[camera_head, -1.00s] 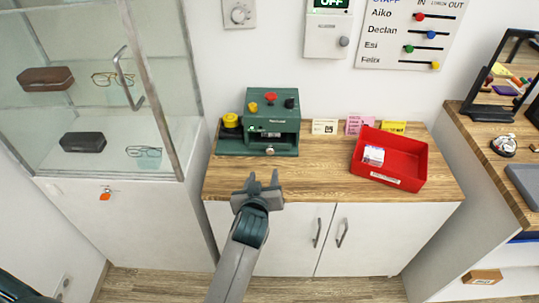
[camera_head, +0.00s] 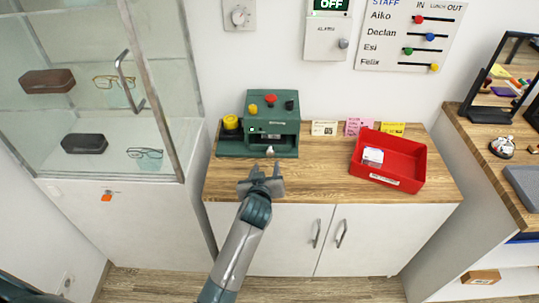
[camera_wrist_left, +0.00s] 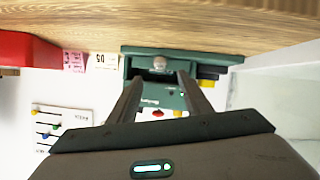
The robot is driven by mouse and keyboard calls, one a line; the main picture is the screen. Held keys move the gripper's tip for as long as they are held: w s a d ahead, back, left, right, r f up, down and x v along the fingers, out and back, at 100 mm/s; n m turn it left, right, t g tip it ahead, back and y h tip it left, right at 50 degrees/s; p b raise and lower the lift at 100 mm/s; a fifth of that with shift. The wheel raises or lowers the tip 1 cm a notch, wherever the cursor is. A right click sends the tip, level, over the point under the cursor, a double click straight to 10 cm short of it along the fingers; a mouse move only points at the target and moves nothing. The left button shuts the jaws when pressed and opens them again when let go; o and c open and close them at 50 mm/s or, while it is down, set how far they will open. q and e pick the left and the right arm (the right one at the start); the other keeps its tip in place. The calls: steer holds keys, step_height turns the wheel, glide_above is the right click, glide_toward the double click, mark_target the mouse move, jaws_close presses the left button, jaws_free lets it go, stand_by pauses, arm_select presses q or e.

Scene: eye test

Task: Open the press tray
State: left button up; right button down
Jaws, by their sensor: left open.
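The green press (camera_head: 272,128) stands at the back left of the wooden cabinet top, with red, yellow and black knobs on top. The press tray's pale round knob (camera_head: 269,149) shows low on its front; the tray looks shut. In the left wrist view, which is upside down, the press (camera_wrist_left: 150,92) and the pale knob (camera_wrist_left: 160,62) lie ahead between the fingers. My left gripper (camera_head: 265,169) is open and empty, just in front of the knob and apart from it. Its fingers also show in the left wrist view (camera_wrist_left: 160,78). My right gripper is not in view.
A red bin (camera_head: 408,160) with a white box stands at right on the cabinet top (camera_head: 310,180). Small cards (camera_head: 358,127) stand behind it. A yellow button (camera_head: 231,122) is left of the press. A glass display case (camera_head: 150,130) stands close on the left.

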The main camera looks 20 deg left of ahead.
mark_target(270, 154)
arm_select(q)
steer(key=p+x, duration=0.1)
steer(key=x, duration=0.9)
steer(key=shift+w+f, duration=0.15)
steer(key=shift+w, duration=0.15)
steer(key=shift+c, duration=0.7)
jaws_close()
